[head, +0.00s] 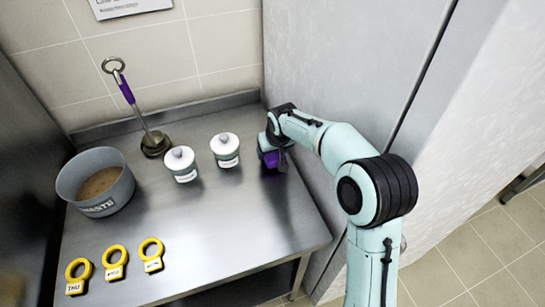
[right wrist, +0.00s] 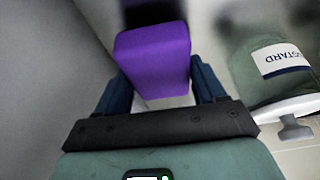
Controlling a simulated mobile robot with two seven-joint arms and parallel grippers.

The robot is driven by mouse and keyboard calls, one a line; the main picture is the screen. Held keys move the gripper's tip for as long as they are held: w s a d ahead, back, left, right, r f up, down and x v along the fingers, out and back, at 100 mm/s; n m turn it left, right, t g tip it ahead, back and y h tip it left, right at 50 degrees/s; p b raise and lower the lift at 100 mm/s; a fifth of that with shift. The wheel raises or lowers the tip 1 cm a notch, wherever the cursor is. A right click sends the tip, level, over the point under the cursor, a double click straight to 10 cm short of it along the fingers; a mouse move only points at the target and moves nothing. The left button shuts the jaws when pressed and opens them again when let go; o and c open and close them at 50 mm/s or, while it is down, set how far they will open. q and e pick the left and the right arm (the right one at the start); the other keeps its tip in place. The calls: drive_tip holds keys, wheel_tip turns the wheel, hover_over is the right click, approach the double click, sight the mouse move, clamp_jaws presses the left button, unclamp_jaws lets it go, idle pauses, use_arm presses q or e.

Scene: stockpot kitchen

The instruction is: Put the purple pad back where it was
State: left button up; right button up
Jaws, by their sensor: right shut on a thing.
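The purple pad (head: 271,160) is at the back right of the steel table, close to the grey wall panel. My right gripper (head: 268,146) is shut on it from above, and the arm partly hides it. In the right wrist view the purple pad (right wrist: 153,55) sits between the two blue fingers (right wrist: 158,88). I cannot tell whether the pad touches the table. My left gripper is not in view.
Two white lidded jars (head: 226,149) (head: 182,164) stand left of the gripper; one reads "MUSTARD" in part in the wrist view (right wrist: 275,65). The table's front right (head: 265,225) is clear.

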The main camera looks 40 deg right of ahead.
drive_tip(key=shift+s+f+b, duration=0.1)
drive_tip(key=shift+f+b, duration=0.2)
drive_tip(key=shift+f, duration=0.55)
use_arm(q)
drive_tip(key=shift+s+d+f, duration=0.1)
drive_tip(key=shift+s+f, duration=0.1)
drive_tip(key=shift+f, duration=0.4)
use_arm(e)
drive_tip(key=shift+r, duration=0.1)
drive_tip(key=shift+f, duration=0.25)
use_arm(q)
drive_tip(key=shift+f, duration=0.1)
use_arm(e)
drive_tip(key=o, duration=1)
drive_tip(key=shift+r, duration=0.1)
